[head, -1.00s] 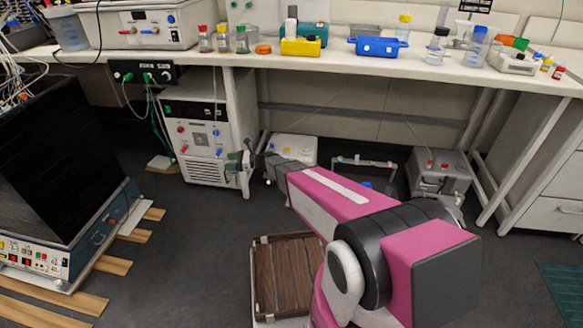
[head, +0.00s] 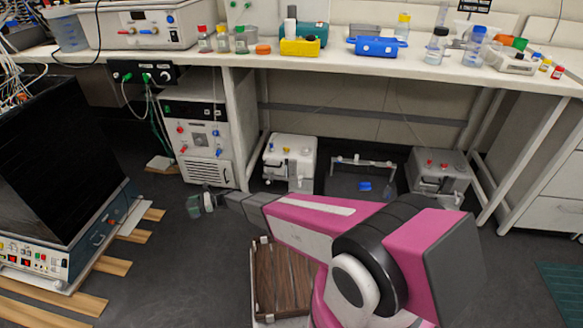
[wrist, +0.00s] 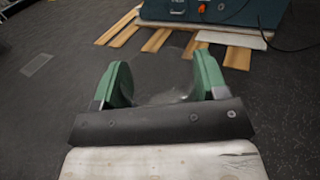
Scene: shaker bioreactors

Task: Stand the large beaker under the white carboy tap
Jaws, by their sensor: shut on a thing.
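My gripper (head: 200,203) is low over the dark floor, in front of the boxy unit under the bench. Its green fingers also show in the wrist view (wrist: 163,80), held apart. Between them is a faint, clear, round-edged glass vessel (wrist: 165,97), which looks like the large beaker. It is so transparent that its full outline and tilt cannot be told, and in the head view it is hard to make out. I cannot pick out a white carboy with a tap for certain in either view.
A long white bench (head: 340,65) carries bottles and instruments. Under it stand a boxy unit (head: 205,135), a white box (head: 290,160) and a grey box (head: 438,175). Wooden slats (head: 112,266) lie at left by a dark cabinet. A brown slatted crate (head: 284,275) is beside my arm.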

